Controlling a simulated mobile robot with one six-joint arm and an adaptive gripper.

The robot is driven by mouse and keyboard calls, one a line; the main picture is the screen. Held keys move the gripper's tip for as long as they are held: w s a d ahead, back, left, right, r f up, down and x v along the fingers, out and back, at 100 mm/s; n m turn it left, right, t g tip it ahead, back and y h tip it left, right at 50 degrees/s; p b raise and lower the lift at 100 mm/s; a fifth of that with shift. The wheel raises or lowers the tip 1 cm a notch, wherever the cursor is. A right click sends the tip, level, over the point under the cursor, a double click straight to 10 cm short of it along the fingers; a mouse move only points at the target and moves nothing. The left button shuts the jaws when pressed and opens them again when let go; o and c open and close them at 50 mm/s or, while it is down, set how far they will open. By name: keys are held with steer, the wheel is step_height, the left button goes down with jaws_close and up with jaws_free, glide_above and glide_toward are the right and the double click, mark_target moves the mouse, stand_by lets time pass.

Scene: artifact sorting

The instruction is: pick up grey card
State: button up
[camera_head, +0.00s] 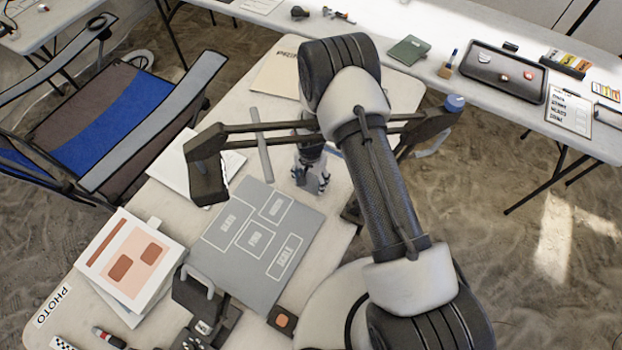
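My gripper (312,184) points down over the work table (235,112), just beyond the upper right corner of a grey mat. A small grey patch shows at its fingertips; I cannot tell whether this is the grey card or part of the gripper. The grey mat (225,262) lies flat and has several white-outlined, labelled boxes, one reading SCALE. No separate grey card is clearly visible; my arm hides part of the table. I cannot tell whether the fingers are open or shut.
White sheets (172,172) and a narrow grey bar (262,146) lie left of my gripper. A printed page stack (128,258) lies at the table's left. A folding chair (120,118) stands beside it. A back table (450,40) holds a dark tray (492,84) and a green book (409,50).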

jaws_close()
stand_by(0.6)
